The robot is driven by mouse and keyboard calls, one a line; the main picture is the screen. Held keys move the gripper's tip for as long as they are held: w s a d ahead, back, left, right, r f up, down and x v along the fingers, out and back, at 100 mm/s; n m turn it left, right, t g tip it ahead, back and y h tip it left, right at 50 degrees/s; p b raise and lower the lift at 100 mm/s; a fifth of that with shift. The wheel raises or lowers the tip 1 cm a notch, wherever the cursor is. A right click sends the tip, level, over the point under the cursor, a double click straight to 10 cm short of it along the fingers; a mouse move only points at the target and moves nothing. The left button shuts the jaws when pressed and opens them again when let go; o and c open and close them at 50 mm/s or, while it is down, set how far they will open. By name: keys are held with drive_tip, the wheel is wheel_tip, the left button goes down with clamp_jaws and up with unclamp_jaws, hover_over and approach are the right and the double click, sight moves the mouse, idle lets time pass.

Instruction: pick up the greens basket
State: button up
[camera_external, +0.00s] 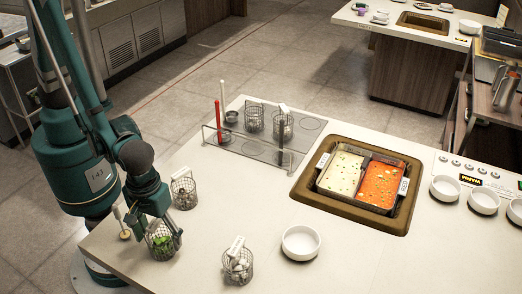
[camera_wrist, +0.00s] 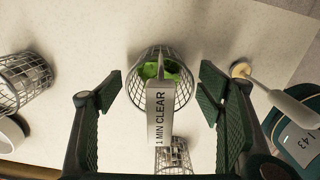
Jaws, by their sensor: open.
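The greens basket (camera_external: 161,243) is a small wire basket with bright green contents, standing on the counter near its left front edge. In the wrist view the basket (camera_wrist: 180,97) lies at the middle. Its upright handle tag (camera_wrist: 160,112) reads "1 MIN CLEAR" and comes toward the camera between my fingers. My gripper (camera_external: 158,222) is right over the basket, pointing down. In the wrist view my gripper (camera_wrist: 172,97) is open, with one green finger on each side of the tag and a gap on both sides.
A wire basket (camera_external: 184,191) stands behind, another (camera_external: 238,266) to the right with pale contents. A white bowl (camera_external: 301,243) is farther right. A wooden-ended tool (camera_external: 124,233) is close on the left. A two-part soup well (camera_external: 365,180) is set in the counter.

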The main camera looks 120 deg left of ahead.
sight(155, 221)
drive_tip(key=shift+c, duration=0.5)
drive_tip(key=c, duration=1.1)
drive_tip(key=shift+o, duration=0.2)
drive_tip(key=shift+r+p, duration=0.9)
drive_tip(key=shift+r, duration=4.1)
